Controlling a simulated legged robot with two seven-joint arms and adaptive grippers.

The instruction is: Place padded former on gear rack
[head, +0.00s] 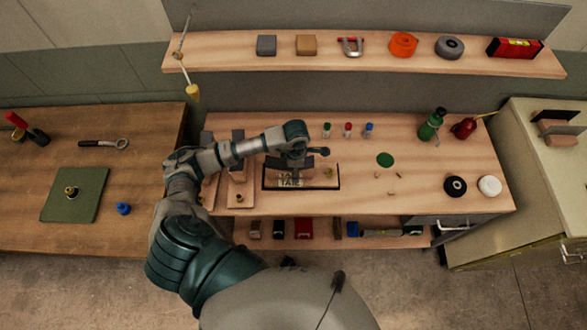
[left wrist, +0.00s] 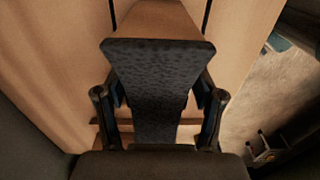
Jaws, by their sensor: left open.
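The padded former (left wrist: 155,75), a dark, textured piece with a wide flared end, is between the two fingers of my left gripper (left wrist: 158,105). The fingers are apart, one on each side of it; I cannot tell whether they touch it. In the head view my left gripper (head: 297,158) is over the black-outlined area (head: 338,180) marked with "TAKE" on the middle bench, and it hides much of the former. No thing is clearly recognisable as the gear rack. Two wooden pieces with dark upright parts (head: 240,190) stand left of the outline. My right gripper is not in view.
A wall shelf (head: 200,55) above holds blocks, a clamp, tape rolls and a red level. Green (head: 430,125) and red bottles stand at the bench's right, with black and white rolls in front. A lower shelf (head: 270,240) holds small items. A brown side table (head: 150,180) is left, a cabinet (head: 520,190) right.

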